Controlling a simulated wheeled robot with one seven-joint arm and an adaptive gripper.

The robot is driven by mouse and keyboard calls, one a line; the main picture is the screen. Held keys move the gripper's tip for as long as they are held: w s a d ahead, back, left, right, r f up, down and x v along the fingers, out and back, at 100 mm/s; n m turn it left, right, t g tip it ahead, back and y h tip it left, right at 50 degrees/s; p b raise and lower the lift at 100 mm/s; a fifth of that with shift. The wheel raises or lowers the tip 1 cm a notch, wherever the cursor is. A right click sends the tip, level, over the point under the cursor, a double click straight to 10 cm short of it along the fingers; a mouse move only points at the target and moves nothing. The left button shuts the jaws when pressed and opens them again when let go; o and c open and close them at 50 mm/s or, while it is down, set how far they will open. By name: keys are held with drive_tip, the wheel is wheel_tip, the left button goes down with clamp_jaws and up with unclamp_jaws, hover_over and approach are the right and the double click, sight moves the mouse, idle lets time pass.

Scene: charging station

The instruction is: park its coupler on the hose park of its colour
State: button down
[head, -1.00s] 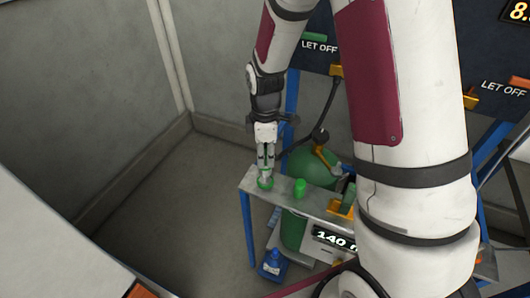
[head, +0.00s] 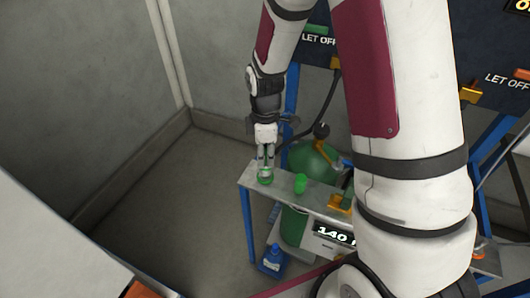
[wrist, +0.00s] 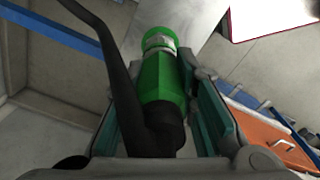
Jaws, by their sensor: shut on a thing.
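My gripper (head: 265,160) points down over the left end of a grey metal shelf (head: 284,187). It is shut on a green coupler (wrist: 163,85), with a finger on each side and a black hose (wrist: 115,60) running from its near end. In the wrist view, a lighter green ring (wrist: 160,33) with a silver collar shows at the coupler's far end, against the shelf. The same green (head: 265,180) shows under my fingertips in the head view. I cannot tell whether the coupler is seated on this ring or just touching it.
A green gas cylinder (head: 313,160) stands behind the shelf. A yellow piece (head: 341,204) sits farther right on it, above a "140" display (head: 333,236). A blue bottle (head: 272,260) stands below. Grey walls and open floor (head: 180,200) lie left.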

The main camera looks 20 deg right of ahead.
drive_tip(key=shift+f, duration=0.6)
drive_tip(key=c, duration=1.2)
unclamp_jaws()
drive_tip(key=shift+b, duration=0.3)
wheel_tip(320, 180, up, 12)
drive_tip(key=shift+f, duration=0.1)
drive_tip(key=shift+r, duration=0.2)
drive_tip(key=s+r+m+t, duration=0.1)
drive_tip(key=s+r+m, duration=0.3)
drive_tip(key=s, duration=0.3)
drive_tip(key=s+r+m+t, duration=0.1)
drive_tip(key=s+r+m, duration=0.4)
drive_tip(key=s, duration=0.3)
drive_tip(key=s+r+m+t+p, duration=0.1)
drive_tip(key=s+r+m+t, duration=0.1)
drive_tip(key=s+r+m, duration=0.3)
drive_tip(key=shift+s+d+r, duration=0.1)
drive_tip(key=shift+s+r, duration=0.35)
drive_tip(key=shift+s, duration=0.3)
drive_tip(key=shift+s+d+r, duration=0.1)
drive_tip(key=shift+s+r, duration=0.3)
drive_tip(key=shift+s, duration=0.3)
